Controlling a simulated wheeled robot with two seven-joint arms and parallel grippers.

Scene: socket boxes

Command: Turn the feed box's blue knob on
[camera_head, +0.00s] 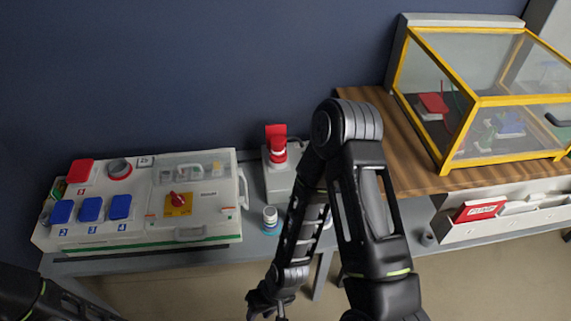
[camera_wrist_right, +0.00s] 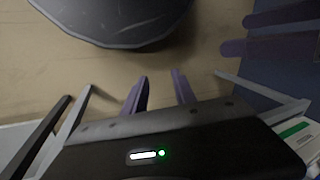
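I cannot clearly make out a blue knob in either view. A white box (camera_head: 150,228) stands at the left of the grey bench, with several blue covers (camera_head: 91,209), a red cover and a red rotary handle (camera_head: 178,199) on a yellow plate. A small white and blue piece (camera_head: 270,216) stands on the bench right of it. My right gripper (camera_head: 266,303) hangs low in front of the bench, apart from these things. In the right wrist view its fingers (camera_wrist_right: 160,85) are spread, with nothing between them. Of my left arm only dark links show at the lower left.
A grey box with a red top (camera_head: 276,148) stands mid-bench, partly behind my right arm. A yellow-framed clear case (camera_head: 470,100) sits on a wooden top (camera_head: 409,160) at the right. A white bin with a red item (camera_head: 480,211) hangs below it. Floor in front is clear.

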